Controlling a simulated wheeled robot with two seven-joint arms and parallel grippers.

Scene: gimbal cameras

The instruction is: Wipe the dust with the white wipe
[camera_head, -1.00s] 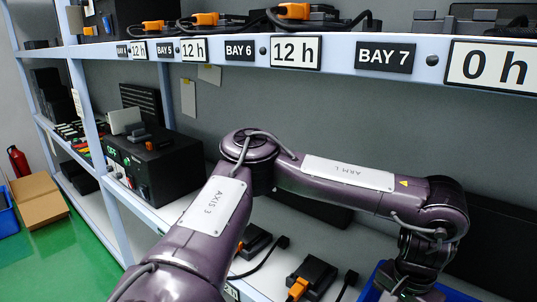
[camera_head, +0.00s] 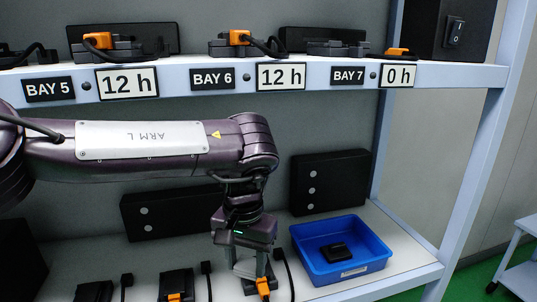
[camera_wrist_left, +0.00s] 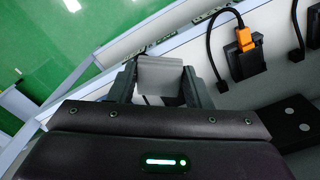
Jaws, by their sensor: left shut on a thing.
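My left gripper (camera_head: 250,272) hangs down over the lower shelf, left of the blue bin, in the head view. It is shut on a pale grey-white flat piece (camera_wrist_left: 160,75), seen between the two fingers in the left wrist view; it looks like the white wipe. The same pale piece (camera_head: 244,267) shows partly behind the fingers in the head view. I cannot tell whether it touches the shelf. I cannot make out any dust. My right gripper is in neither view.
The blue bin (camera_head: 372,262) holds a small black object (camera_head: 335,252). Black devices with orange plugs (camera_head: 174,297) and loose cables line the shelf front. Black panels (camera_head: 331,182) stand behind. The upper shelf edge (camera_head: 320,75) runs above my arm; an upright post stands at right.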

